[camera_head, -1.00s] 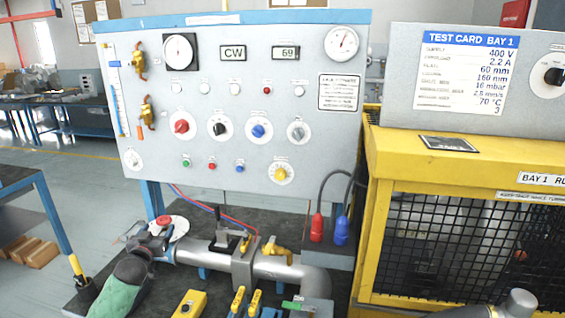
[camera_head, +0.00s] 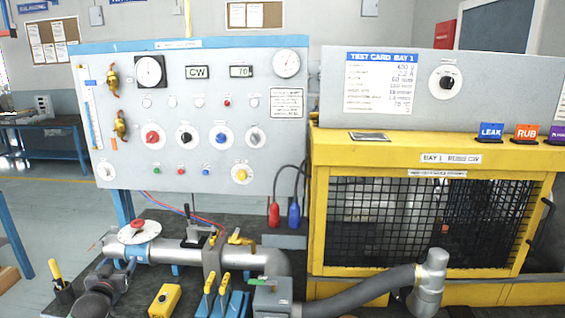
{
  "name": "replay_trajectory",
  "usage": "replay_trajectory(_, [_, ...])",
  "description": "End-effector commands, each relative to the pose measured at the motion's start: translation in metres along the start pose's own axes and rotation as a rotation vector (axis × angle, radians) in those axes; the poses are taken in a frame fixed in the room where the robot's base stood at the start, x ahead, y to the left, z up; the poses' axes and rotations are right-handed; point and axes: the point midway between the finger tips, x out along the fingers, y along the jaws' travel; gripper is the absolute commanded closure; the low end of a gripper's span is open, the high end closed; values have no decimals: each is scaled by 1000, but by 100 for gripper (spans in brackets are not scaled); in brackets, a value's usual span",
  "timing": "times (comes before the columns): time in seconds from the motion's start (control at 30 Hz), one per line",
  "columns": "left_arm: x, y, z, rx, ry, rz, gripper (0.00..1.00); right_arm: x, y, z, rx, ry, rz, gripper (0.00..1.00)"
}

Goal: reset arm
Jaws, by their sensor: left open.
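My left gripper (camera_head: 110,270) is at the lower left of the head view, dark grey, in front of the left end of the metal pipe (camera_head: 185,252). It is open, and I see nothing between its fingers. Its wrist runs off the bottom edge. A white disc with a red centre (camera_head: 138,231) sits on the pipe just behind and above the gripper. My right gripper is not in view.
The control panel (camera_head: 200,115) stands behind the pipe. A yellow mesh-fronted cage (camera_head: 315,215) is at right, with a grey hose (camera_head: 365,292) before it. A yellow box (camera_head: 165,300) and yellow-handled valves (camera_head: 217,290) stand at the front.

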Motion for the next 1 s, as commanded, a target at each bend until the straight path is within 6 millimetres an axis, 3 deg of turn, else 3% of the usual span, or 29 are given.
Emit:
replay_trajectory(0.37, [-47,42,61,27,-163,-1,28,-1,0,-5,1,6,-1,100])
replay_trajectory(0.57, [-99,77,110,57,-317,6,28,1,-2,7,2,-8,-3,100])
replay_trajectory(0.8, [-213,138,179,115,-610,46,28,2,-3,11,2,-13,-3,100])
replay_trajectory(1.0, [-316,179,211,161,-849,105,28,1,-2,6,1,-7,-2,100])
